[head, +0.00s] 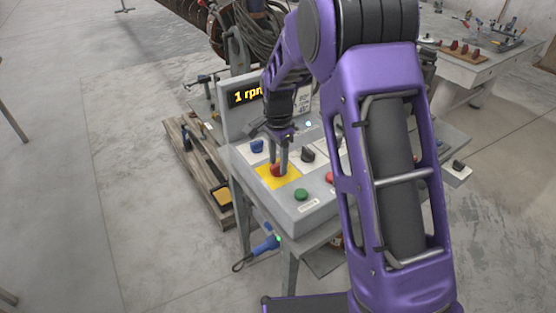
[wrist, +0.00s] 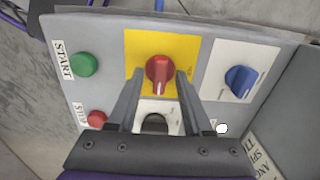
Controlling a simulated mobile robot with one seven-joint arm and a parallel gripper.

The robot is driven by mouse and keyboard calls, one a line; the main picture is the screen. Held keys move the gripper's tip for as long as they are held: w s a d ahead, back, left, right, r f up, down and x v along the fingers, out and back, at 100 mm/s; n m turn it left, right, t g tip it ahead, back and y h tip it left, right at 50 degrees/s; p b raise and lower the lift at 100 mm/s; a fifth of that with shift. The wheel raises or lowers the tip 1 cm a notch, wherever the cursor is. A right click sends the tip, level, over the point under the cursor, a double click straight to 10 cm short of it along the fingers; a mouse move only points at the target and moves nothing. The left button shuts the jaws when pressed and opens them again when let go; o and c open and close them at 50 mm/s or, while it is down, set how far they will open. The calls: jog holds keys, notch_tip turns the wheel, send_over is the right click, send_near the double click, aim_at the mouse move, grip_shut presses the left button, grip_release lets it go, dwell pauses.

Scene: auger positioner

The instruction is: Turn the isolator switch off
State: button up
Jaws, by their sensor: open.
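The isolator switch is a red rotary knob (wrist: 159,74) on a yellow plate (wrist: 188,50) of the grey control panel. In the wrist view its white pointer line runs along the knob toward the bottom of the picture. My gripper (wrist: 156,80) is open, with one finger on each side of the red knob; I cannot tell whether they touch it. In the head view the fingers (head: 280,165) reach down over the red knob (head: 275,170) and partly hide it. The yellow plate (head: 291,171) shows around it.
A green START button (wrist: 84,64), a red button (wrist: 96,118), a blue knob (wrist: 240,80) and a black knob (wrist: 155,122) surround the switch. A display (head: 247,95) reading "1 rpm" stands behind. A wooden pallet (head: 196,175) lies left. Open floor is further left.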

jog(key=shift+c, duration=0.2)
grip_shut()
jog(key=shift+n, duration=0.4)
jog(key=n, duration=0.3)
jog(key=shift+n, duration=0.4)
jog(key=n, duration=0.9)
jog(key=shift+p, duration=0.4)
jog(key=n, duration=0.4)
jog(key=shift+n, duration=0.3)
